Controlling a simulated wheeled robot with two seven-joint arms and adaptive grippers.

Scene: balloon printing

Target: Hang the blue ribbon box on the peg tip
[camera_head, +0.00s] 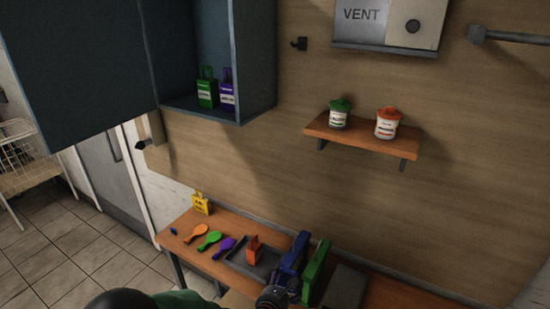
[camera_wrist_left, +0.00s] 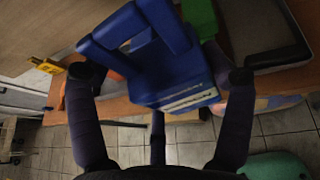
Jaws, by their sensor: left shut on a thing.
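The blue ribbon box (camera_head: 292,258) is at the front of the wooden bench, tilted in the head view. In the left wrist view the blue box (camera_wrist_left: 150,60), with a handle and a white label, lies between the fingers of my left gripper (camera_wrist_left: 162,76). My left gripper (camera_head: 276,292) is shut on it; its exact contact points are partly hidden. A thick grey bar (camera_head: 505,37) is at upper right. My right gripper is not in view.
A green box (camera_head: 316,272) stands close right of the blue one. An orange box (camera_head: 253,249) is in a dark tray (camera_head: 236,262). The shelf (camera_head: 350,138) and open cabinet (camera_head: 255,75) jut out above.

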